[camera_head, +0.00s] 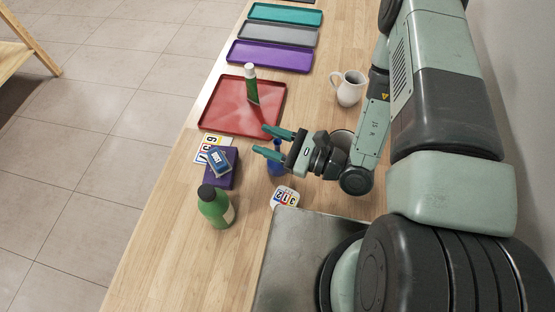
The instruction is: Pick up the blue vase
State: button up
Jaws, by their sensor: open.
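The blue vase (276,169) stands on the wooden table, mostly hidden beneath my gripper (262,142). Only part of its blue body shows below the lower finger. My gripper is open, with its two green fingers pointing left above the vase or beside it. I cannot tell whether the vase lies between the fingers, and no contact is clear.
A purple box (222,176) with a blue item on top and a green bottle (215,207) stand left of the vase. A red tray (222,108) bears a green tube (251,84). A white pitcher (348,88) stands at upper right.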

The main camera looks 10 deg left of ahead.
grip_shut()
